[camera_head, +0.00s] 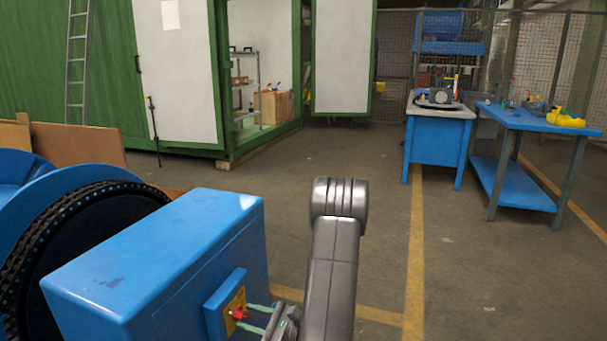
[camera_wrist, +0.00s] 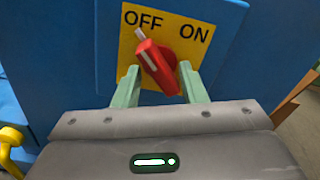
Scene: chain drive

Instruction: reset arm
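A red rotary switch handle (camera_wrist: 158,66) sits on a yellow plate (camera_wrist: 130,50) marked OFF and ON. The handle's white-marked tip leans up and left, toward OFF. The switch also shows in the head view (camera_head: 238,312), on the side of a blue box (camera_head: 150,255). My gripper (camera_wrist: 162,85) has its two pale green fingers apart, one on each side of the handle's lower part. The fingertips are close to the plate; I cannot tell whether they touch the handle. My gripper (camera_head: 258,318) is partly cut off at the bottom of the head view.
A large black chain wheel (camera_head: 75,250) with blue guard stands left of the box. Blue workbenches (camera_head: 440,140) with tools stand at the back right. A green container (camera_head: 250,150) stands behind. The floor (camera_head: 480,260) on the right is clear.

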